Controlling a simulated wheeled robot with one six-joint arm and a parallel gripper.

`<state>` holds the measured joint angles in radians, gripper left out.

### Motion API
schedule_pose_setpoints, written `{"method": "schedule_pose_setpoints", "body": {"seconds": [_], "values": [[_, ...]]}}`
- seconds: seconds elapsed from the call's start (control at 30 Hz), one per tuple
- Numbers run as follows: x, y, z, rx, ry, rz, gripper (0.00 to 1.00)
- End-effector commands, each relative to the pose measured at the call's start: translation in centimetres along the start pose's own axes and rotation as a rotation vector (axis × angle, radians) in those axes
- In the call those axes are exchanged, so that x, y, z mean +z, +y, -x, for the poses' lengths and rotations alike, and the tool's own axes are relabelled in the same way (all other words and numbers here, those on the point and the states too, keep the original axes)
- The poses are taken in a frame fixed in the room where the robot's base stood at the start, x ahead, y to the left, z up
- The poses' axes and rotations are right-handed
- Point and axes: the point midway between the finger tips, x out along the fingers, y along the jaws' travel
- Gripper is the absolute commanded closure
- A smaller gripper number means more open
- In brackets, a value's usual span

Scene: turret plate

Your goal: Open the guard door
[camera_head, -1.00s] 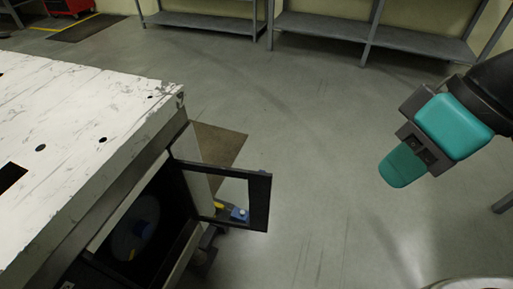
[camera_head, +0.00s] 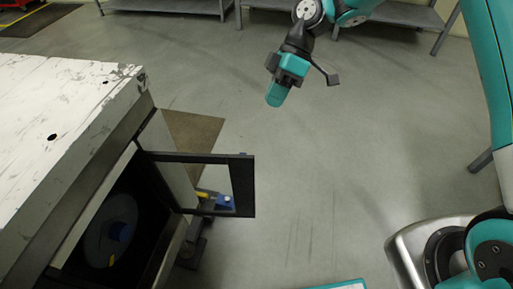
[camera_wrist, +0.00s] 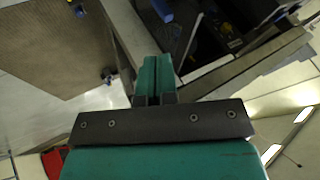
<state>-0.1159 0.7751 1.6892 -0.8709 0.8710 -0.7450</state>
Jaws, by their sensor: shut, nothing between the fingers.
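The guard door (camera_head: 245,185) is a dark-framed panel with a see-through middle, on the front of the white machine cabinet. It stands swung out from the cabinet, and the opening (camera_head: 90,250) beside it is uncovered.
The worn white cabinet top (camera_head: 60,110) fills the left. A blue part (camera_head: 226,201) shows behind the door near the floor. A brown mat (camera_head: 193,135) lies beyond the cabinet. Grey shelves (camera_head: 170,6) line the back wall. The floor (camera_head: 320,180) right of the door is clear.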

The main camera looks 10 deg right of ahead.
Motion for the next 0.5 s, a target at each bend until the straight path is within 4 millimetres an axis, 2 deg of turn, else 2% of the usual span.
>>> {"method": "schedule_pose_setpoints", "body": {"seconds": [0.23, 0.5], "values": [[0.2, 0.4, -2.7, -0.013, 0.001, 0.018, 1.0], [0.2, 0.2, -8.4, -0.013, -0.001, 0.016, 1.0]]}}
